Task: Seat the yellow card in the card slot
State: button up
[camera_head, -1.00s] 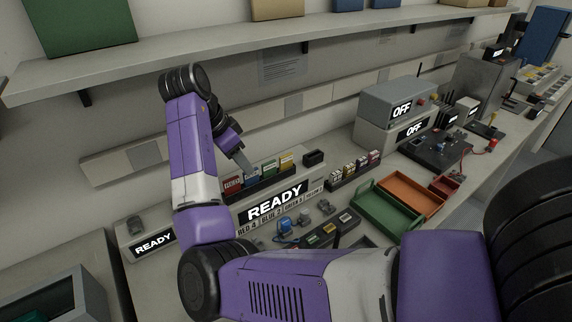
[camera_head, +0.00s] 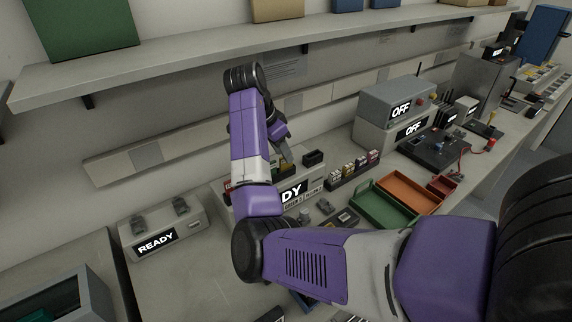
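My gripper (camera_head: 286,152) is over the right end of the dark card rack (camera_head: 297,173), on top of the partly covered READY unit (camera_head: 309,187). Its fingertips are small and seen from behind, so I cannot tell whether they are open or shut on a card. The yellow card is not visible now; my gripper and forearm cover that part of the rack. A red card edge (camera_head: 228,186) shows left of my arm. A small black block (camera_head: 313,158) stands right of my gripper; I cannot tell whether it is the card slot.
A second rack (camera_head: 345,181) holds several small cards. Green (camera_head: 385,211) and orange (camera_head: 411,196) trays lie to the right. Grey OFF boxes (camera_head: 392,104) stand behind. A READY device (camera_head: 165,228) sits at left. A shelf (camera_head: 200,72) overhangs the bench.

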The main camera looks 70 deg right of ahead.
jog(key=shift+x, duration=1.75)
grip_shut()
jog(key=shift+r, duration=0.15)
jog(key=shift+r, duration=0.55)
notch_tip(320, 180, up, 2)
jog(key=shift+r+b, duration=0.15)
jog(key=shift+b, duration=0.25)
jog(key=s+a, duration=0.4)
jog(key=s, duration=0.3)
jog(key=s+a, duration=0.5)
jog(key=s, duration=0.3)
jog(key=shift+s+a, duration=0.2)
jog(key=shift+s, duration=0.05)
